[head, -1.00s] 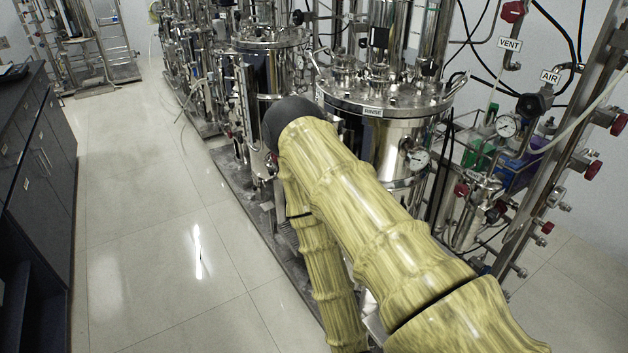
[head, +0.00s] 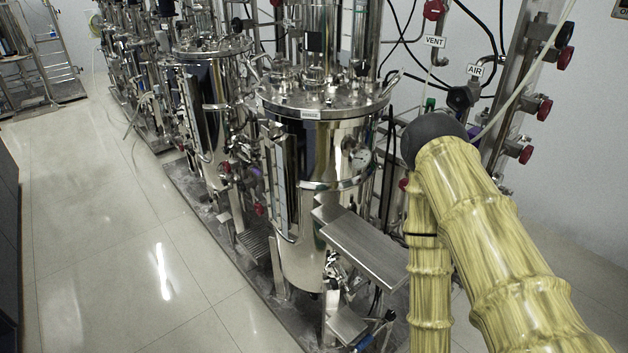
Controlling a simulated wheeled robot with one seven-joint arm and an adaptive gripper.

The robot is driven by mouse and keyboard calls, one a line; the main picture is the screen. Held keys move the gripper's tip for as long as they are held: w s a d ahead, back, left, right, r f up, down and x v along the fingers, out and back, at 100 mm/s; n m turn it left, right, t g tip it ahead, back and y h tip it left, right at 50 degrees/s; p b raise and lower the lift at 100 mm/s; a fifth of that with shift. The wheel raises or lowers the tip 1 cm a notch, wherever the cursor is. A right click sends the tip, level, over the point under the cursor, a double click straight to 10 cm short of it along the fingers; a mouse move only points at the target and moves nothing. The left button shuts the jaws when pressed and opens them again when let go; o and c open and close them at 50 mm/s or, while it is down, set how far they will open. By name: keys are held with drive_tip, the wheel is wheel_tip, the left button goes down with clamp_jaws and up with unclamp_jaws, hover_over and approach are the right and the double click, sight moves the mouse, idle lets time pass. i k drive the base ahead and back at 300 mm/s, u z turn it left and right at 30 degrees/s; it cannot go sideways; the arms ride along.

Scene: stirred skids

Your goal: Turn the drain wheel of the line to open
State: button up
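No wheel in the head view can be read as marked drain. A red wheel (head: 434,10) sits above the VENT label (head: 434,41) at the top. A dark round wheel (head: 460,97) sits below the AIR label (head: 475,71). Red knobs show on the steel frame at the right, including an upper one (head: 564,57), a middle one (head: 544,109) and a lower one (head: 525,154). My yellow arm crosses the lower right and hides what is behind it. My gripper is out of view.
A large steel tank (head: 325,190) stands on the skid in the centre, with a flat metal plate (head: 366,250) at its lower right. A blue handle (head: 362,340) is low at the front. More tanks stand behind. The tiled floor (head: 110,240) at left is clear.

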sight(242, 188)
drive_tip(key=z, duration=0.5)
drive_tip(key=k, duration=0.6)
drive_tip(key=u, duration=0.7)
drive_tip(key=i, duration=1)
drive_tip(key=z, duration=0.05)
drive_tip(key=k, duration=0.6)
drive_tip(key=u, duration=0.8)
drive_tip(key=i, duration=1.25)
drive_tip(key=u, duration=0.1)
